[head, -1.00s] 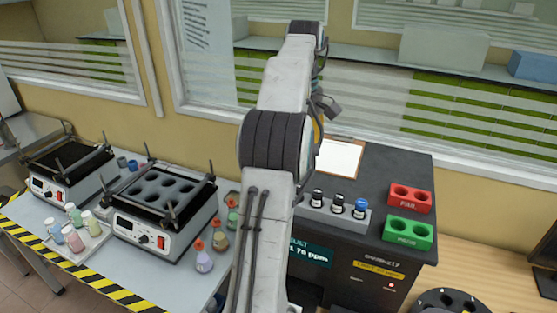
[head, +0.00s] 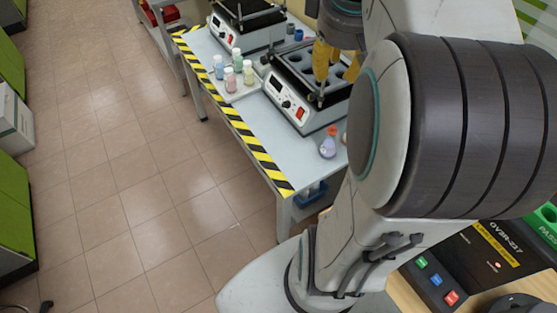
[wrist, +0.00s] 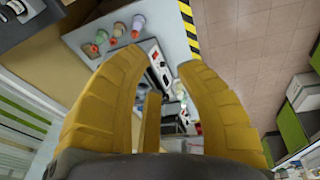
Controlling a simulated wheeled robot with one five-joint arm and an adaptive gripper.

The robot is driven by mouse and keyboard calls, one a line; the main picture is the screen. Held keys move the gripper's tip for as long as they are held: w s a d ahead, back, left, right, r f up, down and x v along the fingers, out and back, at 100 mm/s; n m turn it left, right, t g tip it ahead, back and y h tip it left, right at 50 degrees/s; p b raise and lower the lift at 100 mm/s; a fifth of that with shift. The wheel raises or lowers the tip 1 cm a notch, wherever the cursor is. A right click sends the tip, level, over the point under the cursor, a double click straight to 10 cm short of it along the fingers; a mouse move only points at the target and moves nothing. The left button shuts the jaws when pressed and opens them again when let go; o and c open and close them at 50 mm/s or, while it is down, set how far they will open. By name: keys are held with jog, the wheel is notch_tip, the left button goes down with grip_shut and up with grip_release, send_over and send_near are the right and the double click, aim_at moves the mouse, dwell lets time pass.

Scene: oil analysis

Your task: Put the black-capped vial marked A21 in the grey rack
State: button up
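My gripper (head: 328,62) has yellow fingers and is over the heater block with round wells (head: 300,95) on the left-hand table. In the wrist view the fingers (wrist: 163,58) are spread apart, with nothing held between them. I cannot make out a black-capped vial marked A21 in either current view. The grey rack with its capped vials, seen earlier on the dark machine, is not visible now; my arm covers much of that side.
A small tray (head: 243,93) holds several capped bottles beside the heaters. A purple flask (head: 328,147) stands near the table's front, and more flasks (wrist: 118,30) show in the wrist view. Striped tape (head: 262,155) marks the table edge. The tiled floor (head: 130,180) is clear.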

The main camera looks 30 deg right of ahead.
jog(key=s+a+f+t, duration=0.1)
jog(key=s+a+f, duration=0.2)
jog(key=a, duration=0.5)
jog(key=s+a+f+t+y, duration=0.1)
jog(key=s+a+f+t, duration=0.1)
jog(key=s+a+f, duration=0.2)
jog(key=a+f, duration=0.2)
jog(key=a, duration=0.2)
jog(key=shift+s+a+n+y, duration=0.15)
jog(key=shift+a+n+y, duration=0.15)
jog(key=shift+a+n, duration=0.1)
jog(key=shift+f, duration=0.1)
